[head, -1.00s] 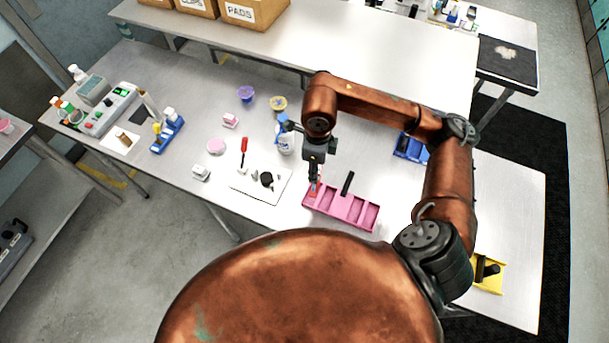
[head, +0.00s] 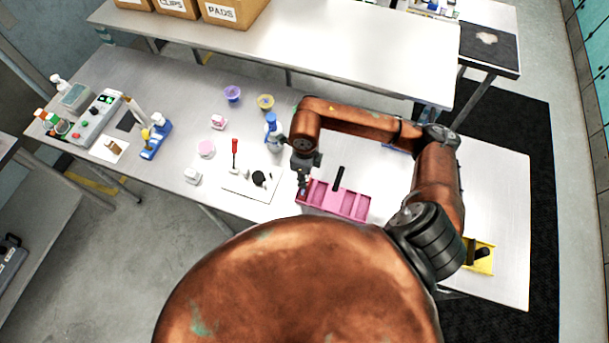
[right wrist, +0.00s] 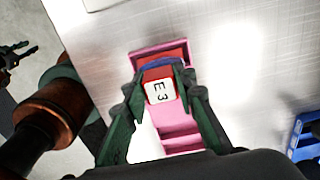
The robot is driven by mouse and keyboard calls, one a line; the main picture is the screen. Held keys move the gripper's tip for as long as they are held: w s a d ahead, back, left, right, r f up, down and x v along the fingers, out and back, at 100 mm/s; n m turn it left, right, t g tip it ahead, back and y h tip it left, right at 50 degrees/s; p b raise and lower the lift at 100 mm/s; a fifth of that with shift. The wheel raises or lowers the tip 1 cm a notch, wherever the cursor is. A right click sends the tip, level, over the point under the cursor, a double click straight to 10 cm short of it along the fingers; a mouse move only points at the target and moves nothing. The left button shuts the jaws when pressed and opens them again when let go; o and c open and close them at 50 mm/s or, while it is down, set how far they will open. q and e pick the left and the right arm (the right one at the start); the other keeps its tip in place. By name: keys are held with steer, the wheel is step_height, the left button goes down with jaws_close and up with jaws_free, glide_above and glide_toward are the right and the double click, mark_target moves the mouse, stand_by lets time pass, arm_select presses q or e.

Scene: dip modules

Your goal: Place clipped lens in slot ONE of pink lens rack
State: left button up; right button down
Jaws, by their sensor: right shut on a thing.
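The pink lens rack (head: 345,203) lies on the front table, its compartments in a row. It also shows in the right wrist view (right wrist: 182,142). My right gripper (head: 303,188) is at the rack's left end in the head view. In the right wrist view my right gripper (right wrist: 163,80) is shut on a red clip (right wrist: 160,74) with a white "E3" label. A blue-purple edge shows beyond the clip, within the rack's end compartment outline. I cannot tell how deep it sits; the lens is mostly hidden. A gripper-like part, perhaps my left gripper, shows blurred at the far left edge.
A spray bottle (head: 272,132) and a white mat (head: 240,187) with small tools are left of my right gripper. A yellow holder (head: 480,256) is at the right.

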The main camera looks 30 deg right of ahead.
steer(key=shift+f+b, duration=0.2)
steer(key=shift+b, duration=0.1)
steer(key=c, duration=1.6)
jaws_free()
steer(key=shift+r, duration=0.1)
steer(key=shift+r, duration=0.1)
steer(key=shift+w+r, duration=0.1)
steer(key=shift+r, duration=0.15)
steer(key=shift+r+b, duration=0.95)
steer(key=shift+r, duration=4.85)
